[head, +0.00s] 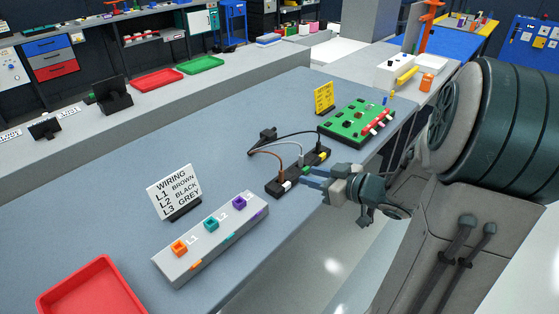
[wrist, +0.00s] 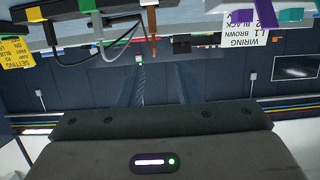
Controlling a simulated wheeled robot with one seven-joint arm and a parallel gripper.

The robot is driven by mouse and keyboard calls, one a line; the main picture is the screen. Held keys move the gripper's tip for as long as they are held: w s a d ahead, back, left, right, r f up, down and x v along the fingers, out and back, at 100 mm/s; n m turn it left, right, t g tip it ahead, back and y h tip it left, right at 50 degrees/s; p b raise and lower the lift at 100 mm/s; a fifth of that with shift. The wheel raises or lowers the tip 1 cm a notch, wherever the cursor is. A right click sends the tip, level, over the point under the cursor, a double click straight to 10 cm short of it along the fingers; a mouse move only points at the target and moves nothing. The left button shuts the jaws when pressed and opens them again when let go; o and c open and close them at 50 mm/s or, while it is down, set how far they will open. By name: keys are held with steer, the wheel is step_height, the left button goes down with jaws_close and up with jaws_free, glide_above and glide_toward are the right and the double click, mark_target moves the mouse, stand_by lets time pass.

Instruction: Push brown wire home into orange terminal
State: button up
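The brown wire (head: 277,163) arches from a black plug-like piece down to the left end of a black holder (head: 272,188). In the wrist view the brown wire (wrist: 152,22) hangs at the top, near the right end of the holder. The orange terminal (head: 179,247) is at the left end of a grey block, beside the label L1; no wire is in it. My gripper (head: 306,176) is beside the holder's near side, its two blue fingers apart, with nothing seen between them. In the wrist view my fingers (wrist: 163,85) look dark and faint.
The grey terminal block (head: 168,269) also carries teal (head: 211,223) and purple (head: 239,202) terminals. A wiring sign (head: 174,189) stands behind it. A red tray (head: 75,288) is at the front left. A green board (head: 352,122) and yellow sign (head: 324,98) stand beyond the holder.

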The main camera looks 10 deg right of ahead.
mark_target(281, 176)
steer(key=b+x, duration=0.1)
steer(key=x, duration=0.8)
steer(key=shift+w+d, duration=0.15)
steer(key=shift+d, duration=0.05)
steer(key=x, duration=0.5)
steer(key=shift+w+d+f, duration=0.15)
steer(key=shift+d+f, duration=0.05)
jaws_close()
